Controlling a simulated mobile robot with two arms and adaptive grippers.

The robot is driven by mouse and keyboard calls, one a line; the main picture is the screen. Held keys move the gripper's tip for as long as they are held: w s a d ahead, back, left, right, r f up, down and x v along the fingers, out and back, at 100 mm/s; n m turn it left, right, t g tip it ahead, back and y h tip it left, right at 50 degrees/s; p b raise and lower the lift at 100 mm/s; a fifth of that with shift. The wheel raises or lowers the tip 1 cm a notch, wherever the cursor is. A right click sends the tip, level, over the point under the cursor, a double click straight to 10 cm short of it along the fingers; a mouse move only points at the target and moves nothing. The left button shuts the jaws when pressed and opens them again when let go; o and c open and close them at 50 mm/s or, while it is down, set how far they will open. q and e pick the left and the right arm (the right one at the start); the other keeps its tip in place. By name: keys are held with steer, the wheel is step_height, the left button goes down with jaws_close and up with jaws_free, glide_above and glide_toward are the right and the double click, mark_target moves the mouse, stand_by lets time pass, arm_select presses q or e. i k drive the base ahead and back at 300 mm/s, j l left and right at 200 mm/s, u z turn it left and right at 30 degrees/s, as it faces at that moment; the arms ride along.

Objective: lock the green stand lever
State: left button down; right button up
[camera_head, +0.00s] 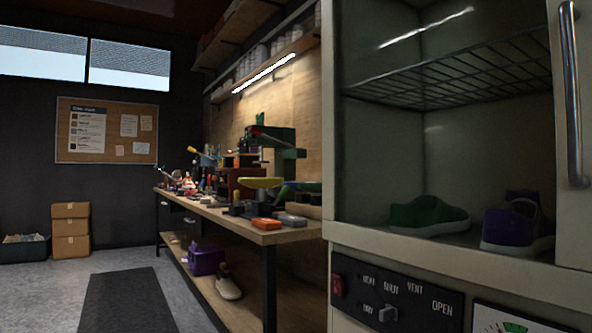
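A green stand (285,137) rises from the far workbench, in the middle of the view. A yellow-green rounded piece (260,183) shows below the stand, over the bench. Neither of my grippers is in view.
An open cabinet (400,246) with a green shoe (428,215) and a purple shoe (516,224) fills the right. Floor mat (128,300) lies left, with clear floor around.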

mark_target(280, 196)
steer(key=i+j, duration=1.05)
steer(key=i+z, duration=0.1)
steer(key=z, duration=1.15)
